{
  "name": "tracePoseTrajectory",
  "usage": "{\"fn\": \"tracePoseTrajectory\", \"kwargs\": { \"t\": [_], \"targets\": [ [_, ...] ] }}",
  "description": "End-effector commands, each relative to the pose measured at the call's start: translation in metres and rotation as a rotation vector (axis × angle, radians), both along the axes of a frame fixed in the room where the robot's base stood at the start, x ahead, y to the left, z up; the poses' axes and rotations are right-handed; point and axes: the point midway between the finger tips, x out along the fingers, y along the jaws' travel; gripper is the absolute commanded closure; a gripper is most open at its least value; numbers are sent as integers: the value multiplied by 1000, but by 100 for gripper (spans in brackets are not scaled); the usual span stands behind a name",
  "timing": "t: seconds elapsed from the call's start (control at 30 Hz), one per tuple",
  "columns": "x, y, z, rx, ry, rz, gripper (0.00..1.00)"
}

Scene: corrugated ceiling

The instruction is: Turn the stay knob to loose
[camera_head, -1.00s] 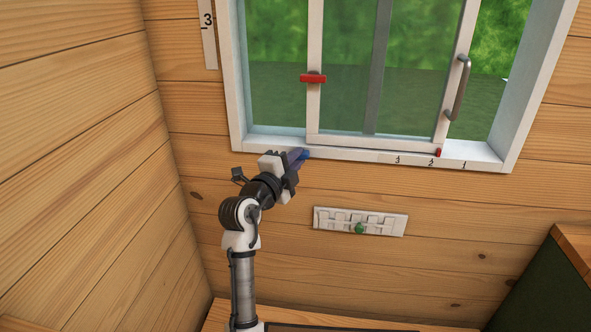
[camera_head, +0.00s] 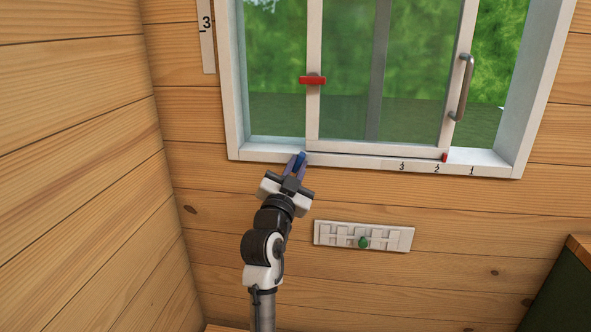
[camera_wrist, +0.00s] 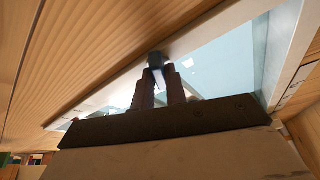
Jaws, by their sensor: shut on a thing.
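The stay knob (camera_head: 301,155) is a small blue knob at the bottom rail of the sliding window, left of the sash's lower left corner. In the wrist view the knob (camera_wrist: 155,59) looks dark and sits at the fingertips. My gripper (camera_head: 296,163) comes up from below with its fingers closed around the knob; it also shows in the wrist view (camera_wrist: 157,76). The fingers hide part of the knob, and I cannot read its loose or tight position.
The sliding sash has a red latch (camera_head: 312,80) on its left stile and a grey handle (camera_head: 462,87) on its right. The sill carries numbers and a red marker (camera_head: 445,157). A slotted white plate with a green knob (camera_head: 363,242) is on the wall below. A wooden side wall stands left.

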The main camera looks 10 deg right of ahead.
Motion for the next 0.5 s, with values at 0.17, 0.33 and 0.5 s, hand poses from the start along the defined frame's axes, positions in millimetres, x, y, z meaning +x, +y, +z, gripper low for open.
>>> {"fn": "tracePoseTrajectory", "kwargs": {
  "t": [0.17,0.33,0.5],
  "targets": [
    [-1,-3,1,-153,71,-3,100],
    [-1,-4,2,-301,134,-1,100],
    [-1,-5,3,-449,196,-1,100]
  ]
}}
